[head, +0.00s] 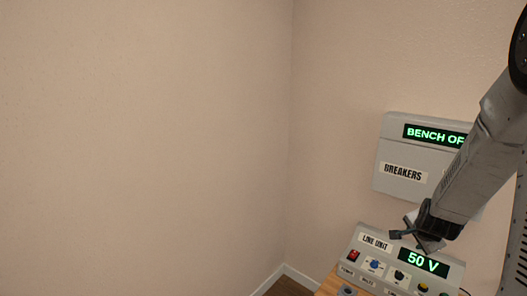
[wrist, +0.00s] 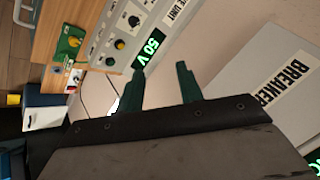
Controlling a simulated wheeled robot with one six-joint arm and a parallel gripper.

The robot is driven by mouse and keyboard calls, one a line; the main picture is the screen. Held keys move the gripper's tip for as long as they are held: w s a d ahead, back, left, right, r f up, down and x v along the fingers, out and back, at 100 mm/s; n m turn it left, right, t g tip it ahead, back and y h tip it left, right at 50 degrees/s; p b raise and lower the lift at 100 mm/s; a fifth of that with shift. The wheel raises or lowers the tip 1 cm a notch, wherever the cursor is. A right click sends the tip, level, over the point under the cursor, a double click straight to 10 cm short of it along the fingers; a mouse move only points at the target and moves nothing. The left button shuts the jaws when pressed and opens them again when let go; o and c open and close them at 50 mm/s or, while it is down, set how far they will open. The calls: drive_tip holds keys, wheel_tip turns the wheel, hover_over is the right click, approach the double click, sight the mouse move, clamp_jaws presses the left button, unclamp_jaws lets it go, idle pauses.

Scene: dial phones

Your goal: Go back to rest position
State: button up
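My gripper (head: 416,234) hangs at the lower right of the head view, in front of the wall and just above the line unit (head: 348,269). In the wrist view its two dark green fingers (wrist: 163,82) stand apart with nothing between them. The line unit is a grey sloped panel with knobs, a red switch and a green "50 V" display; it also shows in the wrist view (wrist: 172,38). My grey arm comes down from the upper right of the head view.
A grey breakers box (head: 392,152) with a green "BENCH OF..." display, partly hidden by my arm, is on the wall. A wooden bench (wrist: 46,36) carries a green board (wrist: 66,50). Bare wall fills the left of the head view.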

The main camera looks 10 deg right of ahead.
drive_tip(key=s+a+r+n+g+y, duration=0.2)
drive_tip(key=s+a+r+n, duration=0.6)
drive_tip(key=s+a, duration=0.5)
drive_tip(key=s+a+r+n+g+y, duration=0.2)
drive_tip(key=s+a+r+n+g, duration=0.1)
drive_tip(key=s+a+r+n, duration=0.6)
drive_tip(key=s+a+r, duration=0.1)
drive_tip(key=s+a, duration=0.3)
drive_tip(key=a, duration=0.2)
drive_tip(key=shift+s+a+r+y, duration=0.15)
drive_tip(key=shift+s+r+y, duration=0.1)
drive_tip(key=shift+r+y, duration=0.1)
drive_tip(key=shift+c, duration=0.3)
